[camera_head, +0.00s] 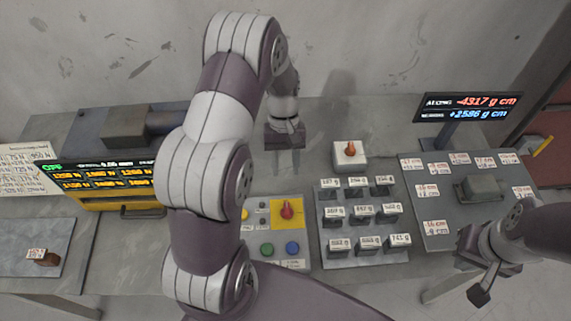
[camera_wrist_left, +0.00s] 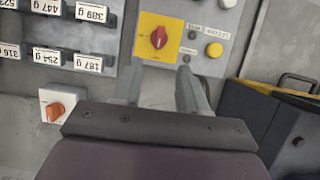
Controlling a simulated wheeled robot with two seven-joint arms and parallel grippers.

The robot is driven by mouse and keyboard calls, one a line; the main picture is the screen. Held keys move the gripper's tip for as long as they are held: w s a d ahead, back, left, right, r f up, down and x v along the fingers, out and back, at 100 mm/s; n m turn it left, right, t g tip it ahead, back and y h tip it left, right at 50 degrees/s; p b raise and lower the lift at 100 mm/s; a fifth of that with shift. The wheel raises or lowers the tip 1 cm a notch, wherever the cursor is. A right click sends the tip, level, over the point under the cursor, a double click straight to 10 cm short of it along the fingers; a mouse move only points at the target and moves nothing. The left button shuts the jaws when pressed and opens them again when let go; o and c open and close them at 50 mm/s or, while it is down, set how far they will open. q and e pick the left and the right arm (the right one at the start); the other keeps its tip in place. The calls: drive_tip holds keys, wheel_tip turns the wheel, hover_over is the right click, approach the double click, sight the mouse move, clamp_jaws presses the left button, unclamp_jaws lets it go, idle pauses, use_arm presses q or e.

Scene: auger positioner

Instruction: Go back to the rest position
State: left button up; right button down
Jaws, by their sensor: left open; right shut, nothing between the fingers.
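My left arm reaches in across the middle of the head view. Its gripper (camera_head: 286,166) hangs over the table behind the control panel (camera_head: 295,262), fingers apart and empty. In the left wrist view the same gripper (camera_wrist_left: 160,74) shows two spread fingers, with the red knob (camera_wrist_left: 158,38) on its yellow plate just beyond the tips. The knob also shows in the head view (camera_head: 287,209). My right gripper (camera_head: 482,293) is at the lower right, off the front of the table, shut and holding nothing.
A rack of labelled weights (camera_head: 363,258) stands right of the panel. Behind it is a white box with an orange knob (camera_head: 350,150). A grey board (camera_head: 430,232) and a display (camera_head: 468,107) are at the right. A yellow-black machine (camera_head: 118,198) stands left, partly hidden by my left arm.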

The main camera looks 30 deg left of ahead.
idle(0.4)
use_arm(q)
drive_tip(key=s+d+r+m+t+y, duration=0.2)
drive_tip(key=s+d+r+m+t, duration=0.3)
drive_tip(key=s+r, duration=0.3)
drive_tip(key=shift+s+d+r+m, duration=0.15)
drive_tip(key=shift+s+r+m, duration=0.2)
drive_tip(key=shift+r+m, duration=0.4)
